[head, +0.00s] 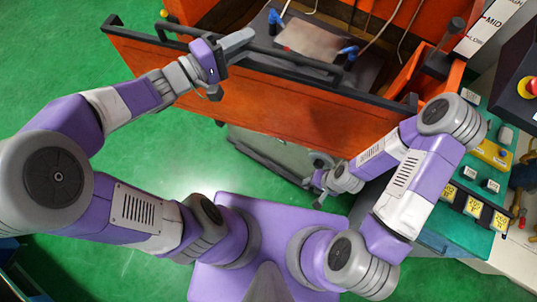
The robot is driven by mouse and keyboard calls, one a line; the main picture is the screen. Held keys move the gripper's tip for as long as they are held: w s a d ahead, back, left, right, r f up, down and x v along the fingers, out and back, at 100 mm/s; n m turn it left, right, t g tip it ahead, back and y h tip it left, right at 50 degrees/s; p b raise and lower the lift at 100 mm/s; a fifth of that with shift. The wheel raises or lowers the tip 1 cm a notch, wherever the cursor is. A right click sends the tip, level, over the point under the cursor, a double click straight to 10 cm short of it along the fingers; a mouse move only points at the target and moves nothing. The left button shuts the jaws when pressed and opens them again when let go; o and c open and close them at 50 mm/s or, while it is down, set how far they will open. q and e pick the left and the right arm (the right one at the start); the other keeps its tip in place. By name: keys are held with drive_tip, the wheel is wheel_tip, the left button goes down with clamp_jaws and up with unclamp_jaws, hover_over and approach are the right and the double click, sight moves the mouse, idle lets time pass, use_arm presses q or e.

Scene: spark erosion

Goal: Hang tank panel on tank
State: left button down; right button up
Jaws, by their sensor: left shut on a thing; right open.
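The tank panel (285,108) is a wide orange plate with a black top edge and a long black handle bar. It stands across the front of the orange tank (218,14), slanting down to the right. I cannot tell whether its edge touches the tank. My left gripper (230,55) is at the black handle bar, left of its middle, and is shut on it. Its fingers partly hide the bar. My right gripper (320,188) is open and empty, below the panel's lower edge near the grey machine base.
Inside the tank lie a metal plate (312,42), blue clamps (348,52) and cables. A level scale (490,25) stands at the right, beside a teal control bench (440,240) with buttons and yellow labels. Green floor (60,60) is clear at the left.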

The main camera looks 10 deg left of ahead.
use_arm(q)
drive_tip(key=shift+w+r+h, duration=0.1)
drive_tip(key=shift+r+h, duration=0.2)
drive_tip(key=shift+f+m+g+h, duration=0.1)
drive_tip(key=shift+m+g+h, duration=1.2)
drive_tip(key=shift+g, duration=0.3)
drive_tip(key=shift+d, duration=0.1)
